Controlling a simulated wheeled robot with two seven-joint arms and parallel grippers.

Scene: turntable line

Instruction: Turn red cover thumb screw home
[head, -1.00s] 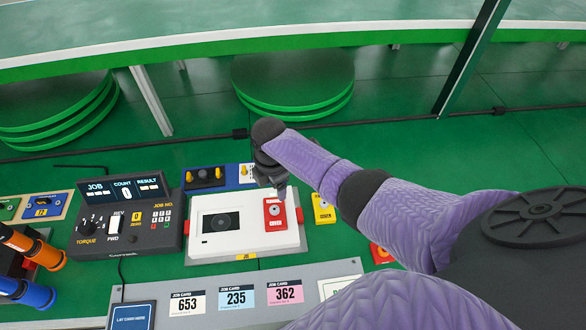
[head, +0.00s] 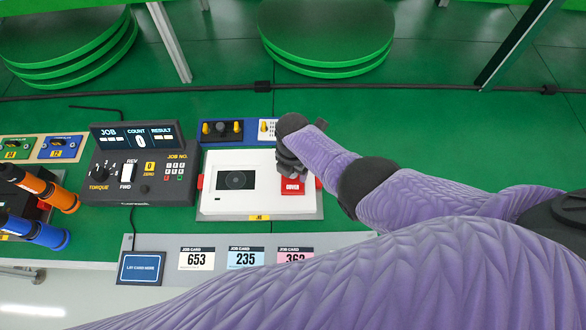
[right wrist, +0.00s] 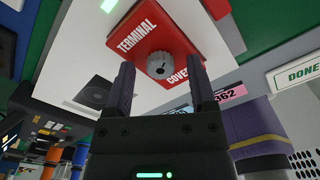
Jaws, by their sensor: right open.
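The red terminal cover (head: 292,188) sits at the right end of the white unit (head: 214,205). In the right wrist view the red cover (right wrist: 185,48) carries a grey knurled thumb screw (right wrist: 160,66) with a dark slot or mark in its middle. My right gripper (head: 290,168) is over the cover and hides the screw in the head view. In the right wrist view my right gripper (right wrist: 160,78) is open, with one dark finger to each side of the screw. I cannot tell whether the fingers touch it. My left gripper is not in view.
A torque controller (head: 138,170) with a lit display stands left of the unit. A blue holder (head: 221,131) lies behind it. Job cards lie in front on a grey strip (head: 160,241). Orange and blue tools (head: 45,188) stand at far left. Green table is clear at the right.

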